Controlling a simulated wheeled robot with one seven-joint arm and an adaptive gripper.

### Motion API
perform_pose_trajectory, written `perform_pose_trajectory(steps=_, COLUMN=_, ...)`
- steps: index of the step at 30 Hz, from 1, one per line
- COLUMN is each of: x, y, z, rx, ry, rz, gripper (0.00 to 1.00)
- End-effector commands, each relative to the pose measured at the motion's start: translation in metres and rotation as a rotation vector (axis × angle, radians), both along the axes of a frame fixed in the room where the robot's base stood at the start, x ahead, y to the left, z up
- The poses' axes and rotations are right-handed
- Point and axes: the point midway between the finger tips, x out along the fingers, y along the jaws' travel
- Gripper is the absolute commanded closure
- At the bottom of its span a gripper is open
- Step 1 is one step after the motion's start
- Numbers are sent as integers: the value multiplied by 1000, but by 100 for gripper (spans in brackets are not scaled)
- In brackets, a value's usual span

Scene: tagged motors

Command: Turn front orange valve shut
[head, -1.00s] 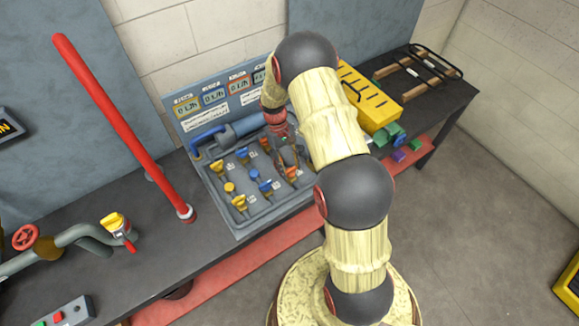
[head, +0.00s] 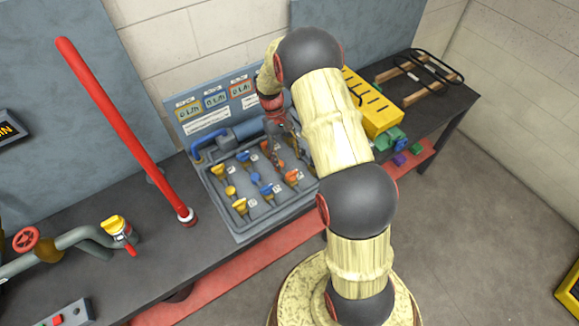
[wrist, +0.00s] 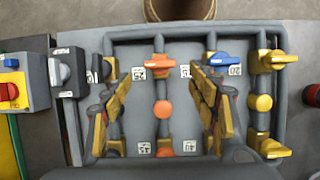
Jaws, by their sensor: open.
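The valve panel (head: 275,207) is a grey tray with yellow, blue and orange valve columns. The front orange valve (head: 292,177) is on the panel's near side; in the wrist view its orange handle (wrist: 158,66) is at upper middle and appears to lie across its pipe. A round orange part (wrist: 162,109) and a rear orange valve (wrist: 165,148) are in the same column. My gripper (wrist: 160,88) is open and empty, its fingers either side of the orange column. In the head view my gripper (head: 283,130) is over the panel's back part, partly hidden by my arm.
Blue (wrist: 220,59) and yellow (wrist: 278,60) front valves sit beside the orange one. A dark-handled valve (wrist: 102,68) is beside the left finger. A red pole (head: 125,130) stands left of the panel; a yellow box (head: 372,105) is right of it.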

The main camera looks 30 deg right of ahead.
Motion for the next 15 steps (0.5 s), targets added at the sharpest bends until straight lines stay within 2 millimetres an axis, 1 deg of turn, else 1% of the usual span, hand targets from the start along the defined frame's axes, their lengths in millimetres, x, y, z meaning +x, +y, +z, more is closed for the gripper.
perform_pose_trajectory(steps=1, x=5, y=0, z=10, rx=-1, ry=-3, rz=0, gripper=41)
perform_pose_trajectory(steps=3, x=10, y=0, z=22, rx=-1, ry=-4, rz=0, gripper=41)
perform_pose_trajectory(steps=6, x=15, y=0, z=35, rx=-1, ry=-2, rz=1, gripper=41)
perform_pose_trajectory(steps=10, x=20, y=0, z=46, rx=-1, ry=-1, rz=1, gripper=41)
perform_pose_trajectory(steps=15, x=21, y=1, z=51, rx=0, ry=0, rz=1, gripper=41)
